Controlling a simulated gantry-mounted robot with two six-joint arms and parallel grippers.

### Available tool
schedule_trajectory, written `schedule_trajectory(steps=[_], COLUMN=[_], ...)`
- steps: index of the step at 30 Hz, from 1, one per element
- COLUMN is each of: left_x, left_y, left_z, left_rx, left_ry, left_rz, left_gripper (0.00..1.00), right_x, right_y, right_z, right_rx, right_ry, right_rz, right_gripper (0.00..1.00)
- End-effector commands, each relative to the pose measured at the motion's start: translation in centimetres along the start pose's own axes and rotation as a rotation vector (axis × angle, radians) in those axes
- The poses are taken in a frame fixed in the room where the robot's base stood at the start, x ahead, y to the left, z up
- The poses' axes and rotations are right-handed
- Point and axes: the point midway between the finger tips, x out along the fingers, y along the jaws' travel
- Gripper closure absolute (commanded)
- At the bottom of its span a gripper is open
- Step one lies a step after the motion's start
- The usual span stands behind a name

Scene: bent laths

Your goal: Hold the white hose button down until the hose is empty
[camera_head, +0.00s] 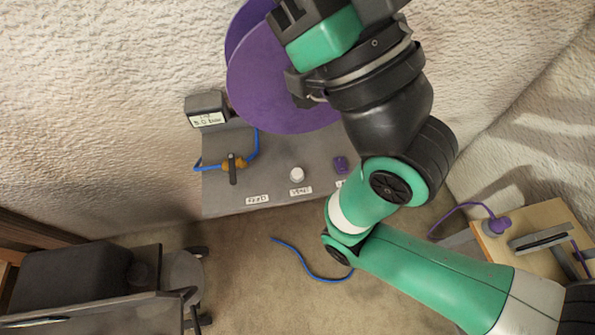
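A white round button (297,174) sits on the grey panel (275,200), above a small white label. Nothing touches it in this view. A blue hose (254,146) runs along the panel to a brass valve (238,162) with a dark lever. A blue hose length (300,262) lies on the floor below the panel; whether the two join is hidden. My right arm comes in from the lower right and bends up past the panel's right side. Its wrist is at the top, by purple discs; I cannot make out its fingertips. My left gripper is out of view.
A purple button (340,163) sits right of the white one, partly beside my arm. A dark labelled box (207,108) is at the panel's upper left. Large purple discs (270,85) overhang the panel. A wooden table (553,215) stands at right, dark furniture (75,280) at lower left.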

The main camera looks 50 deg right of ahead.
Motion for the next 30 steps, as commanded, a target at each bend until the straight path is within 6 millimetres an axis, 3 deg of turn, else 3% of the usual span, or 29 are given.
schedule_trajectory(steps=[6,15,30], left_x=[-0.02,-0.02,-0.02], left_y=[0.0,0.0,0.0], left_z=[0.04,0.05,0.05], left_rx=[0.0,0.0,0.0], left_ry=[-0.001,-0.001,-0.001], left_rz=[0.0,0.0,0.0], left_gripper=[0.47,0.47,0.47], right_x=[-0.02,-0.02,-0.02], right_y=[0.0,0.0,0.0], right_z=[0.04,0.05,0.05], right_rx=[0.0,0.0,0.0], right_ry=[-0.001,-0.001,-0.001], right_rz=[0.0,0.0,0.0], right_gripper=[0.5,1.0,1.0])
